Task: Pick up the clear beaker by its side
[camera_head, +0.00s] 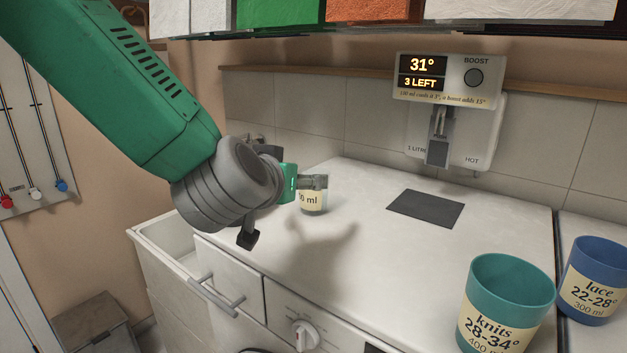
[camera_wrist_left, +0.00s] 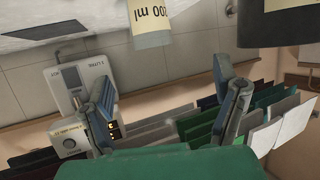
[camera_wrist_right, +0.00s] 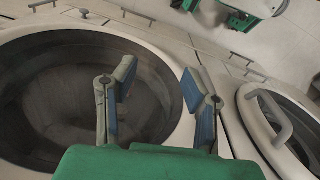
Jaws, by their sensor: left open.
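The clear beaker (camera_head: 312,202) with a cream "ml" label stands upright on the white worktop (camera_head: 370,265). My left gripper (camera_head: 314,182) hides its upper part in the head view. The beaker also shows upside down at the top edge of the left wrist view (camera_wrist_left: 152,22), cut off by the frame. My left gripper (camera_wrist_left: 164,85) is open and empty there, with the beaker off beyond its fingertips, not between them. My right gripper (camera_wrist_right: 158,85) is open and empty, facing a round washer door (camera_wrist_right: 60,95). It is outside the head view.
A teal "knits" cup (camera_head: 505,290) and a blue "lace" cup (camera_head: 600,270) stand at the right. A dark mat (camera_head: 426,209) lies under the wall dispenser (camera_head: 445,110), which reads 31° and 3 LEFT. An open drawer (camera_head: 165,245) is at the left. A laundry shelf hangs above.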

